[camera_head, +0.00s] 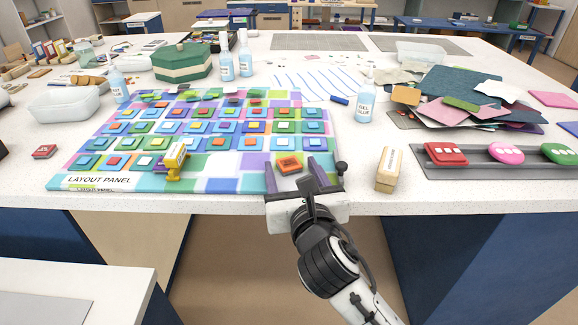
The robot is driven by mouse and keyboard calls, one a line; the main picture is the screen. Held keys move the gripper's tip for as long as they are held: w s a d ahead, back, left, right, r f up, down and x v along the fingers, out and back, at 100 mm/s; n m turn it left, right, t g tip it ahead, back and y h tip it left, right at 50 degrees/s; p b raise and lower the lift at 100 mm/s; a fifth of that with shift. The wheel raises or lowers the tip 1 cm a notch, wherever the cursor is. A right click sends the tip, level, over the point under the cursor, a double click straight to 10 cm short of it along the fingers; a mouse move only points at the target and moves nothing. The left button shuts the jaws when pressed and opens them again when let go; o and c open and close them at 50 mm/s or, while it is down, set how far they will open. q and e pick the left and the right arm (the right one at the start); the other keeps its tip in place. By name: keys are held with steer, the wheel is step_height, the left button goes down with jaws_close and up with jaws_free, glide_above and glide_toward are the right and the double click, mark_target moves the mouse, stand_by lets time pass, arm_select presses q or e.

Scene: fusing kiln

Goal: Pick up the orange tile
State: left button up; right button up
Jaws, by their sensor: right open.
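The orange tile (289,165) lies flat near the front right corner of the colourful layout panel (105,182), with small dark marks on its top. My right gripper (292,169) reaches in from the front edge of the table. Its two purple-grey fingers are apart, one on each side of the orange tile, with the tile between their tips. I cannot tell whether either finger touches it. My left gripper is not in view.
Rows of coloured tiles cover the panel behind. A yellow tool (175,161) stands at the panel's front. A wooden block (389,169) and a dark tray (470,168) with red, pink and green pieces are to the right. A glue bottle (365,104) stands behind.

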steer(key=shift+w, duration=0.15)
steer(key=c, duration=1.2)
